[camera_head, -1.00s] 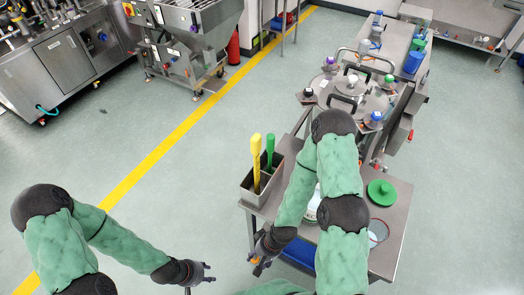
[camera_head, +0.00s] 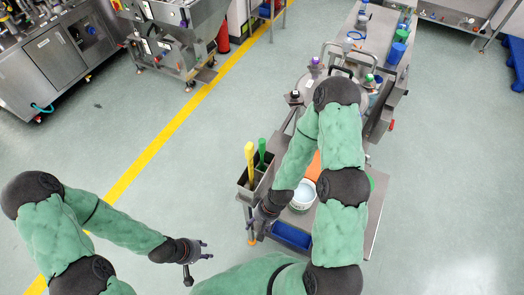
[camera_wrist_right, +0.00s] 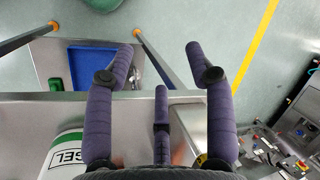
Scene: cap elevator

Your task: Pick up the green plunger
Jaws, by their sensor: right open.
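The green plunger (camera_head: 261,152) stands upright in a narrow metal box (camera_head: 244,192) at the trolley's left edge, beside a yellow plunger (camera_head: 249,160). Only the upper parts of both show; their lower ends are hidden in the box. My right gripper (camera_head: 257,227) is in front of the box, apart from the plunger. I cannot make out the green plunger in that view. My left gripper (camera_head: 206,250) is open and empty over the floor, left of the trolley.
A white bucket (camera_head: 302,196) stands on the trolley's tabletop beside my right forearm. A blue tray (camera_head: 291,235) sits lower down; the wrist view shows a green item (camera_wrist_right: 55,84) by it. Large metal vessels stand behind. The floor left of the trolley is clear.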

